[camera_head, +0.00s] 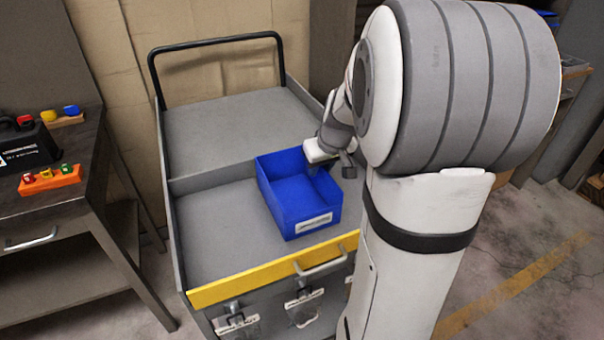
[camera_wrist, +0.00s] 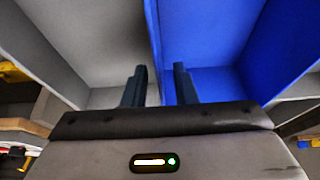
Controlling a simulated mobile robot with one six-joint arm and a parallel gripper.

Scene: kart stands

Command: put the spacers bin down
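The blue spacers bin (camera_head: 279,205) stands upright on the front part of a grey cart's top tray (camera_head: 215,235), near its right side. It looks empty, and a white label is on its front; the print is too small to read. My gripper (camera_head: 317,168) is at the bin's right rim. In the wrist view, the two dark fingers (camera_wrist: 160,85) stand apart on either side of the bin's blue wall (camera_wrist: 210,35). Gaps show between the fingers and the wall. My arm hides part of the bin's right side.
The cart has a black push handle (camera_head: 215,42), a divider and a yellow front edge (camera_head: 245,278). Its back tray section (camera_head: 225,120) and left front area are clear.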

